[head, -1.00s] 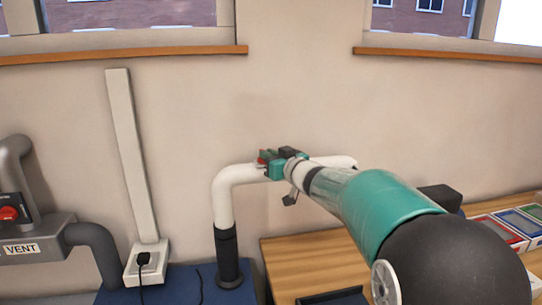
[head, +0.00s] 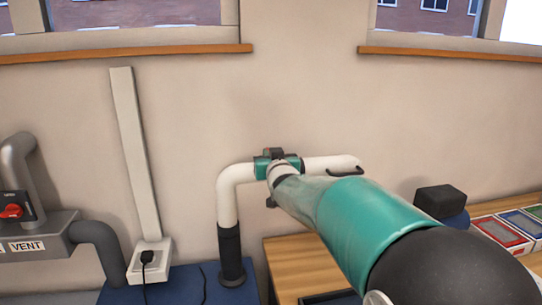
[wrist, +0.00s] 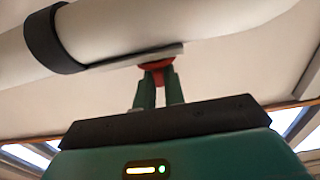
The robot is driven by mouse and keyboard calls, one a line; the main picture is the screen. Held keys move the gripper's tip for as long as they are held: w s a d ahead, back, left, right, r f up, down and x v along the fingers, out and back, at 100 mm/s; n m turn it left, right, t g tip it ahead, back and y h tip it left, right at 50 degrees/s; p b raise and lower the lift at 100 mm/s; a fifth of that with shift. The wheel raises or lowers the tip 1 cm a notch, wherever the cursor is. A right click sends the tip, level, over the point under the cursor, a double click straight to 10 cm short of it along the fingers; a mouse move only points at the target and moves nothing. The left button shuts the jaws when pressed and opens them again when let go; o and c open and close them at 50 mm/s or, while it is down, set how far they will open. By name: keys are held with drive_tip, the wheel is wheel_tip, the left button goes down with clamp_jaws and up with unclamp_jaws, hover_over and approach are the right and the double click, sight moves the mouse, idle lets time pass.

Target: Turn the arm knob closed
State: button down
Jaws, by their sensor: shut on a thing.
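A white bent pipe arm (head: 237,180) rises from a black collar and runs right in front of the wall. My gripper (head: 277,167) is at its horizontal stretch in the head view, where my wrist and forearm hide the knob. In the wrist view, a red knob (wrist: 156,66) sits at a flat light plate against the white pipe (wrist: 120,25), which has a black band to the left. The two green fingers of my gripper (wrist: 158,80) are closed on the knob from both sides. The knob's exact angle cannot be told.
A grey unit labelled VENT (head: 30,246) with a red switch (head: 12,211) stands at the left. A white socket strip (head: 149,262) with a black plug stands beside the pipe. A wooden table (head: 300,268) bears a black block (head: 440,200) and coloured trays (head: 497,233).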

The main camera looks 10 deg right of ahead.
idle(0.5)
drive_tip(key=c, duration=1.5)
unclamp_jaws()
drive_tip(key=shift+s, duration=0.1)
